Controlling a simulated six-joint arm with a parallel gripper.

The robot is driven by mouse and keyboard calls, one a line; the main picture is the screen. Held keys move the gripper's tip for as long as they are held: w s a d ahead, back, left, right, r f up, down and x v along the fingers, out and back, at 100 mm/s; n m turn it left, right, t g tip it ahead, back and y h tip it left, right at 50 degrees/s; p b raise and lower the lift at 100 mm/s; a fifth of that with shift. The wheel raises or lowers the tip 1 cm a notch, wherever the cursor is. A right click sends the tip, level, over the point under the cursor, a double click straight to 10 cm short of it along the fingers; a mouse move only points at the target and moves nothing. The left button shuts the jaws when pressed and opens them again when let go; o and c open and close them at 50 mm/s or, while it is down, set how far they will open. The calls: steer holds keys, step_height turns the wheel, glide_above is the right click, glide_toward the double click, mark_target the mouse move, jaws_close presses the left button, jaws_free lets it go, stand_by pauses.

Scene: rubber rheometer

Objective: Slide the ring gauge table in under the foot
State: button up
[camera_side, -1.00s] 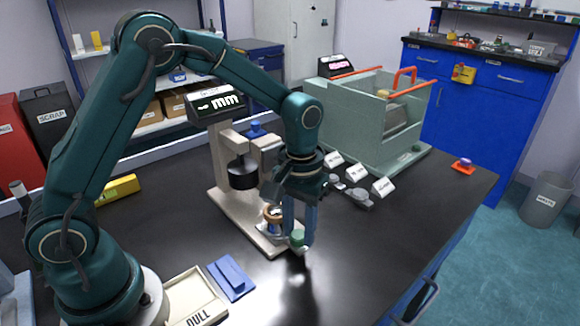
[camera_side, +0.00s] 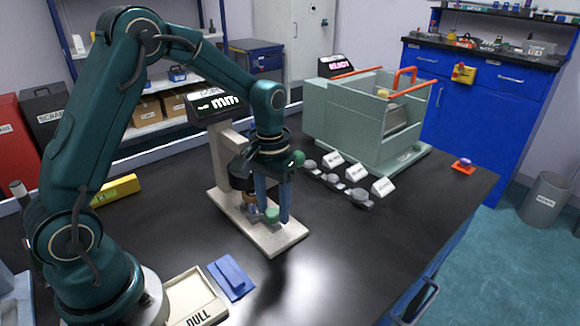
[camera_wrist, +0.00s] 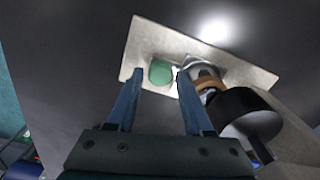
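The gauge stand (camera_side: 285,238) has a pale base plate, a column and a display reading "mm". Its black foot (camera_wrist: 245,112) is a thick cylinder, partly hidden behind my gripper in the side view (camera_side: 240,180). The ring gauge table (camera_wrist: 199,70) is a small metal slide low on the base, with a copper-coloured ring (camera_wrist: 208,84) on it and a green knob (camera_wrist: 160,72) at its outer end. The ring is close to the foot, its upper part overlapped by it in the side view. My gripper (camera_side: 272,214) points down with its blue fingers on either side of the knob.
The front part of the base plate is bare. Grey weights and white label blocks (camera_side: 356,173) stand to the right, before a green-grey machine (camera_side: 350,130). A blue pad (camera_side: 231,277) and a cream tray (camera_side: 192,300) lie at front left. The table's front right is clear.

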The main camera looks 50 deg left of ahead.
mark_target(272, 211)
steer(key=shift+r, duration=2.6)
steer(key=shift+o, duration=1.4)
steer(key=m, duration=0.6)
steer(key=shift+m, duration=0.4)
steer(key=m, duration=0.4)
steer(key=shift+m, duration=0.4)
steer(key=m, duration=0.6)
steer(key=shift+s+m, duration=0.1)
steer(key=shift+m, duration=0.3)
steer(key=m, duration=0.5)
steer(key=shift+a+f, duration=0.1)
steer(key=shift+m, duration=0.3)
steer(key=shift+f, duration=2.55)
jaws_close()
